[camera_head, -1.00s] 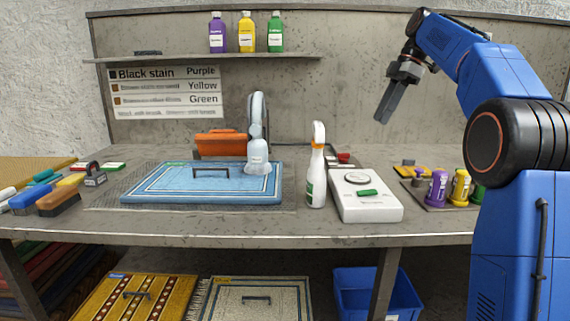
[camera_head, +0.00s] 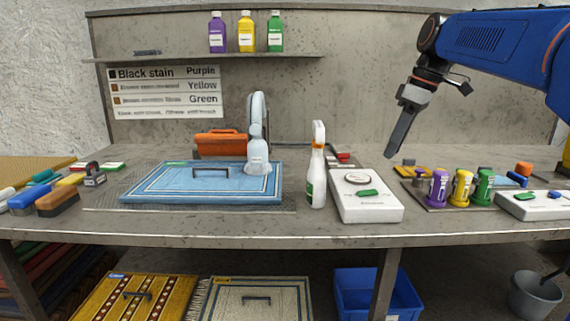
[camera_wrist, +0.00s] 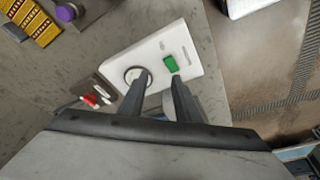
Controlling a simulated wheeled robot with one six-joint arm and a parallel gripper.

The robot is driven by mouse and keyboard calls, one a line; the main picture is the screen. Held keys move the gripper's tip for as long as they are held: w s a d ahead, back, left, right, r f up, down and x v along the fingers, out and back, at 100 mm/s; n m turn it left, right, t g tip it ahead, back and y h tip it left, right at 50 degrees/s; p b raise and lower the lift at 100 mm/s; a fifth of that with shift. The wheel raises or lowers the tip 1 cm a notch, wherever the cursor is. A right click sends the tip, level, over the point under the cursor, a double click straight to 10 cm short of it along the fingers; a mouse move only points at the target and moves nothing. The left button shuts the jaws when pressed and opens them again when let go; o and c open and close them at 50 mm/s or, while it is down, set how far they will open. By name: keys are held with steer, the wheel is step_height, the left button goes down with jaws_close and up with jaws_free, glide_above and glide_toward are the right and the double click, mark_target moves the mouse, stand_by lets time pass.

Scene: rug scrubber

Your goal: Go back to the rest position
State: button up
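My gripper (camera_head: 390,154) hangs in the air at the right, above the back part of the bench, pointing down and to the left. In the wrist view (camera_wrist: 160,77) its two dark fingers stand apart with nothing between them. A white device with a green switch and a round dial (camera_head: 372,208) lies on the bench below and to the left of the gripper. It also shows beyond the fingers in the wrist view (camera_wrist: 182,42). My blue arm reaches in from the upper right.
A blue-bordered rug (camera_head: 150,192) lies on the bench, with a white spray bottle (camera_head: 317,180) to its right. Purple (camera_head: 438,190), yellow (camera_head: 461,190) and green (camera_head: 484,190) containers stand below my arm. A shelf (camera_head: 170,58) holds three bottles. The air around the gripper is clear.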

steer(key=s+d+f+m+t+h, duration=0.2)
steer(key=s+f+m, duration=0.8)
steer(key=s+f, duration=1.8)
steer(key=shift+s+f+m+t+h, duration=0.3)
steer(key=shift+s+t+h, duration=0.1)
steer(key=shift+t+h, duration=0.1)
